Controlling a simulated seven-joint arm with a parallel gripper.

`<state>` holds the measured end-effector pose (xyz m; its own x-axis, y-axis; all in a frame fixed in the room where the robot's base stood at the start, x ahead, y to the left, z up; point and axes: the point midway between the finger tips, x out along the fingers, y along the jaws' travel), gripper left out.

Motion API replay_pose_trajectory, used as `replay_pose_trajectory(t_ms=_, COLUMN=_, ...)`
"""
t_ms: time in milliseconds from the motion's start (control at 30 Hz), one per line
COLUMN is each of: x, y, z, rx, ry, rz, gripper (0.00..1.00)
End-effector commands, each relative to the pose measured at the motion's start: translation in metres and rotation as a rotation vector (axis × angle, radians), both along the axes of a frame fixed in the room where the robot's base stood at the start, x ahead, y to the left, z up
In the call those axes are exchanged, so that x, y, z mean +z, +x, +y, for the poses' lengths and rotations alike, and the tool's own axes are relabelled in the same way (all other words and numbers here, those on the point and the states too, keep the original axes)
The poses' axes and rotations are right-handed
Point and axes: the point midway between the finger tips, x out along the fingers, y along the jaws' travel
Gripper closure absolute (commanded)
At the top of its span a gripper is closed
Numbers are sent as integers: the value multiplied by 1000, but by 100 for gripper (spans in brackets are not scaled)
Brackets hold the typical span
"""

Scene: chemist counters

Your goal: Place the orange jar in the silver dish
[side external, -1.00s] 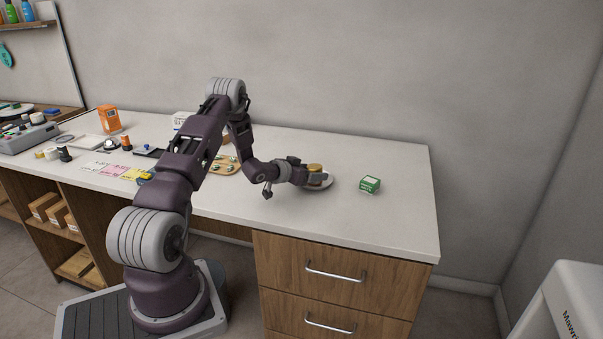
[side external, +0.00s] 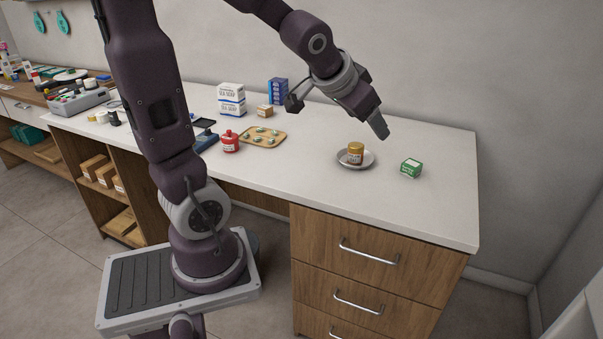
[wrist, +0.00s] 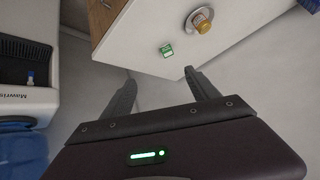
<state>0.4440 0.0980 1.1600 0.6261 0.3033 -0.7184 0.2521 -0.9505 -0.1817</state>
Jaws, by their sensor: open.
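The orange jar (side external: 355,153) with a gold-brown lid stands upright in the silver dish (side external: 343,163) on the right part of the white counter. The jar also shows in the wrist view (wrist: 202,24), with a bit of the dish rim around it. My gripper (side external: 380,128) is raised above the counter, up and to the right of the jar, and apart from it. In the wrist view my two fingers (wrist: 158,88) are spread with nothing between them.
A small green box (side external: 411,168) lies on the counter right of the dish. The counter between the tray and dish is clear.

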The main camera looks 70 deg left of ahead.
Motion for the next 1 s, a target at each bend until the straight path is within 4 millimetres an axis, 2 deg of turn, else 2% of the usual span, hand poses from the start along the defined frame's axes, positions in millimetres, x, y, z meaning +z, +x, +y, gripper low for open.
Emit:
replay_pose_trajectory(t_ms=33, x=12, y=-34, z=-39, rx=-41, ry=-34, rz=24, gripper=31)
replay_pose_trajectory(t_ms=100, x=12, y=-86, z=-83, rx=-97, ry=-99, rz=92, gripper=31)
replay_pose_trajectory(t_ms=200, x=6, y=-146, z=-123, rx=-176, ry=-170, rz=171, gripper=31)
replay_pose_trajectory(t_ms=300, x=0, y=-179, z=-141, rx=-225, ry=-205, rz=220, gripper=31)
replay_pose_trajectory(t_ms=400, x=-2, y=-188, z=-146, rx=-239, ry=-216, rz=237, gripper=31)
replay_pose_trajectory(t_ms=1000, x=-1, y=-187, z=-145, rx=-234, ry=-215, rz=236, gripper=31)
